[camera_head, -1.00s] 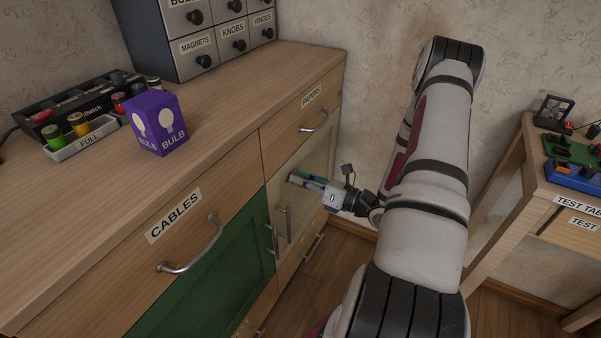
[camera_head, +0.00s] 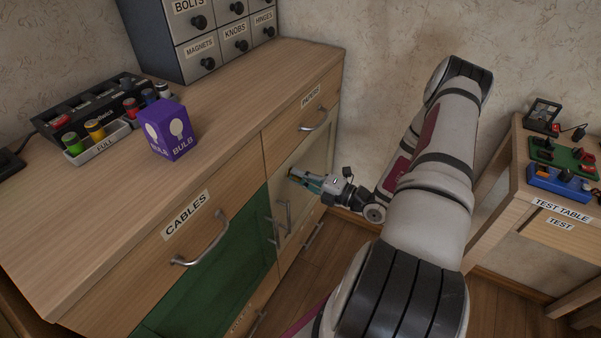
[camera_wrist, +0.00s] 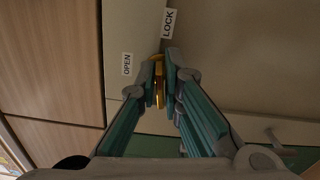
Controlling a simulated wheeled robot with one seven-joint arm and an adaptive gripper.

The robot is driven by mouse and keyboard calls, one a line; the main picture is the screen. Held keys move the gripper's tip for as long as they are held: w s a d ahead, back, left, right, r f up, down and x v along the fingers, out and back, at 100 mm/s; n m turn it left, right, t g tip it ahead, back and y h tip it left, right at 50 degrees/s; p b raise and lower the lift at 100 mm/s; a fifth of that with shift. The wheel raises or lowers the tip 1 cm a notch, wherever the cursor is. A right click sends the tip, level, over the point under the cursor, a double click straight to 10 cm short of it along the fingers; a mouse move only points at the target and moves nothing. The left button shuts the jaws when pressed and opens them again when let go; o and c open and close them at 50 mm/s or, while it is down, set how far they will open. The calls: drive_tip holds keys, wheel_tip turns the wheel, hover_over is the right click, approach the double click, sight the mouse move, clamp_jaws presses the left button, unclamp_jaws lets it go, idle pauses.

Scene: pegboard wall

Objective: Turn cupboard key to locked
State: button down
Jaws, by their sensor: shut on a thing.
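The cream cupboard door (camera_head: 310,163) stands below the PAPERS drawer. A small gold key (camera_wrist: 159,88) shows at this door in the wrist view. My gripper (camera_head: 294,176) reaches in from the right to the door, and in the wrist view my gripper (camera_wrist: 161,75) has its teal fingers closed on the key. An OPEN label (camera_wrist: 127,64) is left of the key, and a LOCK label (camera_wrist: 168,22) is above it. The fingers partly cover the key, and they hide it in the head view.
Vertical door handles (camera_head: 289,217) stand below my gripper, beside the green cupboard door (camera_head: 215,285). The PAPERS drawer handle (camera_head: 314,124) juts out above. A purple bulb box (camera_head: 167,130) stands on the cabinet top. The test table (camera_head: 560,190) is at the right, with floor between.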

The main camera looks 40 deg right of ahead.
drive_tip(key=shift+f+m, duration=0.1)
drive_tip(key=shift+m, duration=0.8)
drive_tip(key=c, duration=1.8)
unclamp_jaws()
drive_tip(key=shift+s, duration=0.1)
drive_tip(key=v, duration=1.1)
drive_tip(key=shift+s+d, duration=0.15)
drive_tip(key=shift+s, duration=0.25)
